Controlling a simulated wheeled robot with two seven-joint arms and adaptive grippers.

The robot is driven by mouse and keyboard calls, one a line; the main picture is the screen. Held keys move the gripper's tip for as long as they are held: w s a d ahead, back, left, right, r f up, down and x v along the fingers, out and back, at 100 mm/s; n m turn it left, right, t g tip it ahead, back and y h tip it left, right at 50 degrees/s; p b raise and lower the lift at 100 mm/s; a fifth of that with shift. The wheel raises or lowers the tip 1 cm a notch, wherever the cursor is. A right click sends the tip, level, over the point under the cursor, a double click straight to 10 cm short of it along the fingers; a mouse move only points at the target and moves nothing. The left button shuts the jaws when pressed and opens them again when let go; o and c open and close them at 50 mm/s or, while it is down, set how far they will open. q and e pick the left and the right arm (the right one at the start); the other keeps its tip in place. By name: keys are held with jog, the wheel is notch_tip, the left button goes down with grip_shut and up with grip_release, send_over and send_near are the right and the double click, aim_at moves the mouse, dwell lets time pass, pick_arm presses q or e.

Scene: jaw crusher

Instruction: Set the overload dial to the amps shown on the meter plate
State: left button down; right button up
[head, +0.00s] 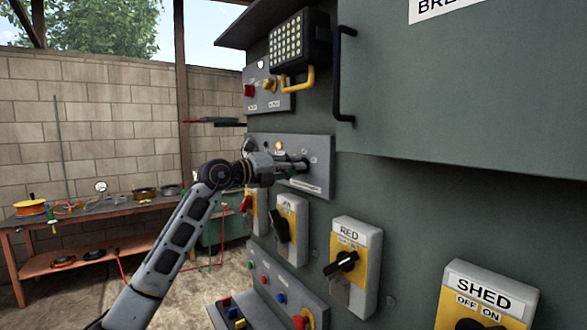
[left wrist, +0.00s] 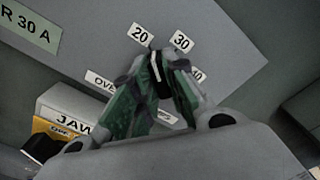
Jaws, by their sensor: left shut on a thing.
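The overload dial (left wrist: 157,72) shows in the left wrist view as a dark knob with a white pointer line, between labels 20 (left wrist: 138,33) and 30 (left wrist: 182,40). The pointer tip lies between these two, seemingly nearer 20. A 40 label is partly hidden by a finger. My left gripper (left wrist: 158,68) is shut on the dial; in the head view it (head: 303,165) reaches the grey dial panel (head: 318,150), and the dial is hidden. The plate (left wrist: 30,27) at the wrist view's upper left ends in "R 30 A"; its start is cut off. My right gripper is out of view.
Below the panel are yellow switch boxes, including RED (head: 355,255) and SHED (head: 480,305). A push-button box (head: 285,290) sits lower. A black handle (head: 343,75) juts out above right. A workbench (head: 90,215) stands at the back left.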

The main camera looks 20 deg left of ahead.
pick_arm(q)
jog(key=m+b, duration=0.2)
jog(key=m, duration=0.8)
jog(key=shift+d+f, duration=0.1)
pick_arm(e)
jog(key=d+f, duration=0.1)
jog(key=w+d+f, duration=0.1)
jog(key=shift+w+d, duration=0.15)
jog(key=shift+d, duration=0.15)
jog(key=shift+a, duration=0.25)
pick_arm(q)
jog(key=c, duration=1.8)
grip_release()
jog(key=o, duration=0.4)
jog(key=shift+c, duration=0.2)
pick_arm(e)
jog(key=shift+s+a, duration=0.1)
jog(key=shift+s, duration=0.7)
pick_arm(q)
jog(key=v, duration=1.2)
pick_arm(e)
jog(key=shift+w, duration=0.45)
